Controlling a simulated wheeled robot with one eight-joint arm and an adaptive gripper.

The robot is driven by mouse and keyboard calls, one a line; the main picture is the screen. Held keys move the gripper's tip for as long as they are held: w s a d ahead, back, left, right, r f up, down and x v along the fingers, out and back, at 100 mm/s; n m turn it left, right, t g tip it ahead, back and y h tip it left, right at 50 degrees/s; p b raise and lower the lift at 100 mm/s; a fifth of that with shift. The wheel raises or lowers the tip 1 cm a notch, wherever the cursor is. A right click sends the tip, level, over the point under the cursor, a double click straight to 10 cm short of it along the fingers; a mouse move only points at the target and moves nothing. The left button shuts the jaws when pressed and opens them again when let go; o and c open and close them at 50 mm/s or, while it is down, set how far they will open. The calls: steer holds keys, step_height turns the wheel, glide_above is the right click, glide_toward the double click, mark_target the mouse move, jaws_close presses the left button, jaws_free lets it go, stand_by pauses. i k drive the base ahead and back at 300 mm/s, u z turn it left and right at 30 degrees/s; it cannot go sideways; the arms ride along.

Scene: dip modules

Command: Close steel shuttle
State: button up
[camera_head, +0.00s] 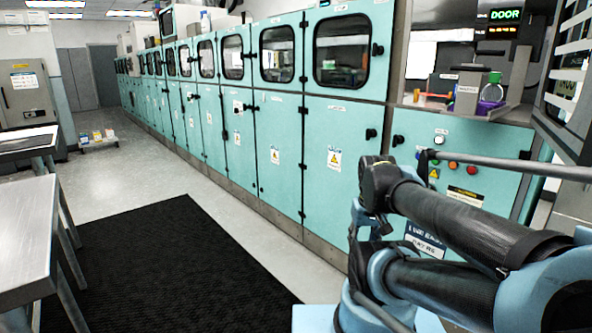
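A grey metal shelf or drawer (455,107), possibly the steel shuttle, juts from an open bay in the teal machine at the upper right. It bears a white labelled container (467,94), a green-topped item (494,77) and a purple item (488,107). I cannot tell for sure that it is the shuttle, or how far out it stands. My black and blue arm fills the lower right, below and in front of the bay. My gripper's fingers do not show.
A long row of teal cabinets (283,150) runs to the back left. A panel with coloured buttons (453,165) sits below the bay. A black mat (170,262) lies on open floor. Steel tables (28,232) stand at left. A green "DOOR" display (504,15) is above.

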mark_target(471, 78)
steer(key=z, duration=1.45)
steer(key=k, duration=0.55)
steer(key=u, duration=0.3)
steer(key=i, duration=0.45)
